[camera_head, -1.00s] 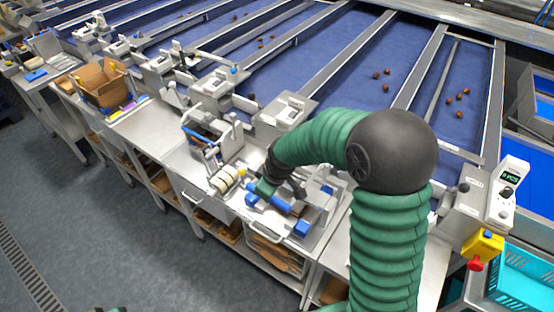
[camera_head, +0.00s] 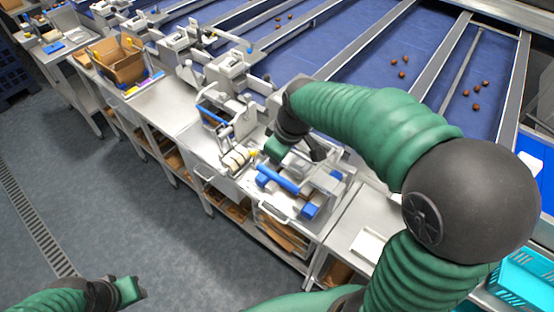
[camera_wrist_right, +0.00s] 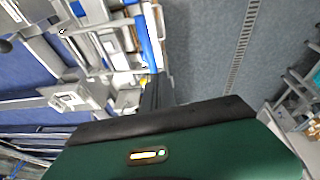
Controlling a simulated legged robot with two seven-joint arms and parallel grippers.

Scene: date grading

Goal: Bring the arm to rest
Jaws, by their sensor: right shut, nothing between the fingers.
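My right arm comes in from the right in the head view and bends down to the bench. Its gripper (camera_head: 278,150) hangs over the steel bench, just above and behind a blue roller-shaped bar (camera_head: 278,180) on a bench device. The right gripper is shut and empty. In the right wrist view its dark fingers (camera_wrist_right: 156,92) point toward the bench edge and floor. My left gripper (camera_head: 130,289) is low at the left in the head view, over the floor and clear of the bench. Its fingers are too small to read.
Steel benches with weighing devices (camera_head: 228,68) run along the blue sorting belts (camera_head: 345,85), with several brown dates on them. A cardboard box (camera_head: 118,60) sits on the far bench. A turquoise crate (camera_head: 528,280) is at lower right. The grey floor (camera_head: 130,215) is open.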

